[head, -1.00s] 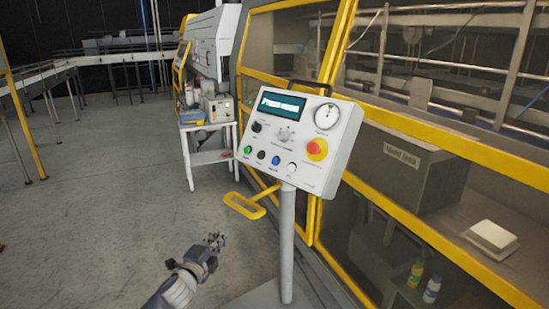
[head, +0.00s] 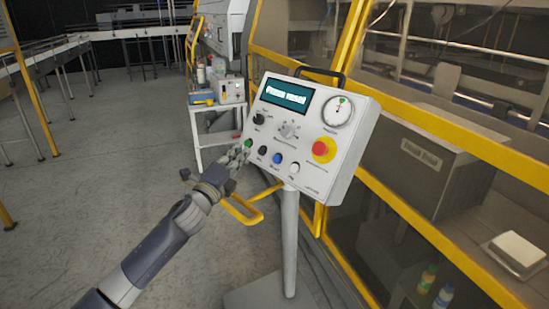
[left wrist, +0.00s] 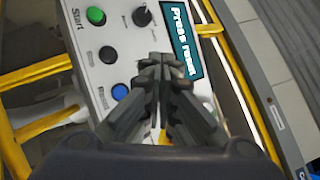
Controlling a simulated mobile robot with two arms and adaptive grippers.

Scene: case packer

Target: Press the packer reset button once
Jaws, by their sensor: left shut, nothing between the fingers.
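The grey control panel (head: 318,180) stands on a post. Its lower row has a green button (head: 248,144), a black button (head: 262,150), a blue button (head: 277,158) and a white one (head: 293,168). Its display (left wrist: 181,40) reads "Press reset". My left gripper (head: 241,154) is shut and empty, at the panel's lower left by the green button; I cannot tell whether it touches. In the left wrist view its closed fingers (left wrist: 160,72) overlap the panel, right of the blue button (left wrist: 120,91). The green button (left wrist: 95,15) there is labelled "Start". My right gripper is not in view.
A red emergency stop (head: 321,148), a selector knob (head: 288,130) and a gauge (head: 338,110) are also on the panel. A yellow bracket (head: 240,213) sticks out from the post below. The yellow-framed machine guard (head: 430,235) is behind, right. Open floor lies left.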

